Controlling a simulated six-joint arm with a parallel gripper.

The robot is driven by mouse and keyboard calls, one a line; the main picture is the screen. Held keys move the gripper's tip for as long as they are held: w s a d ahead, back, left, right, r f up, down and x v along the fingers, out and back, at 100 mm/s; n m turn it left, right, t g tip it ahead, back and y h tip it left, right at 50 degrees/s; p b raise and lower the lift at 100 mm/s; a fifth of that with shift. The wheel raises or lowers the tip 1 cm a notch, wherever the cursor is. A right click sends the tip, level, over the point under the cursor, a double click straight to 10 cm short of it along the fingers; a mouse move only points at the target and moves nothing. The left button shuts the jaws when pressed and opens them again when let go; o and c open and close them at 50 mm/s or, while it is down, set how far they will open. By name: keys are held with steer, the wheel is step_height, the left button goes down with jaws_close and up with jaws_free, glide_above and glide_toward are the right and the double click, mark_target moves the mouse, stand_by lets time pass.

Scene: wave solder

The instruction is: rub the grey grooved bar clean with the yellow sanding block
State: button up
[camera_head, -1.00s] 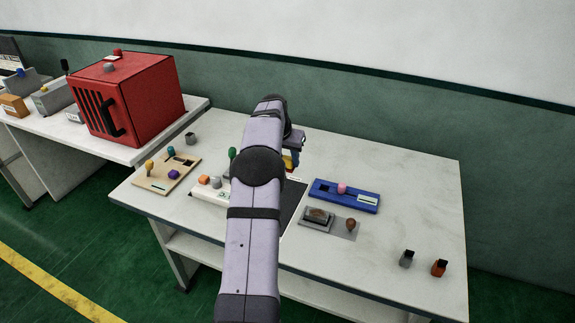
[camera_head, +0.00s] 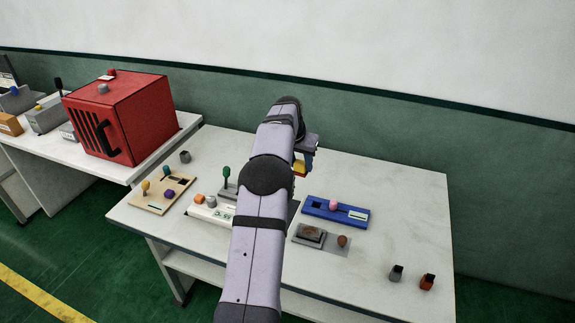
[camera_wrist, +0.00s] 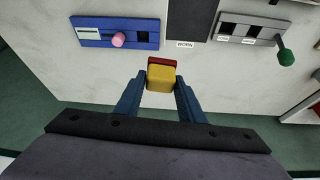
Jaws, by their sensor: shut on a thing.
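My gripper (camera_wrist: 160,88) is shut on the yellow sanding block (camera_wrist: 160,78), which has a red layer along its far side. The block is held between the blue fingertips, above the white table. In the head view the yellow block (camera_head: 300,168) shows just right of my arm's end. A grey block with a brown-stained top (camera_head: 311,233) sits on a grey plate at the table's front middle. It may be the grey grooved bar, but I cannot make out grooves. It is apart from my gripper and out of the wrist view.
A blue tray with a pink knob (camera_head: 336,211), a beige board with coloured knobs (camera_head: 162,193) and a grey fixture with a green knob (camera_wrist: 248,30) stand around. A dark work mat (camera_wrist: 188,18) lies between tray and fixture. Small cups stand front right. The table's back right is clear.

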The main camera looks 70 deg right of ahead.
steer(key=s+a+r+m+p, duration=0.2)
steer(key=s+a+p, duration=0.5)
steer(key=s+p, duration=0.3)
steer(key=a+f+n, duration=0.3)
steer(key=f, duration=0.5)
steer(key=shift+s+a, duration=0.25)
steer(key=shift+s, duration=0.2)
steer(key=shift+f+b, duration=0.1)
steer(key=shift+b, duration=0.25)
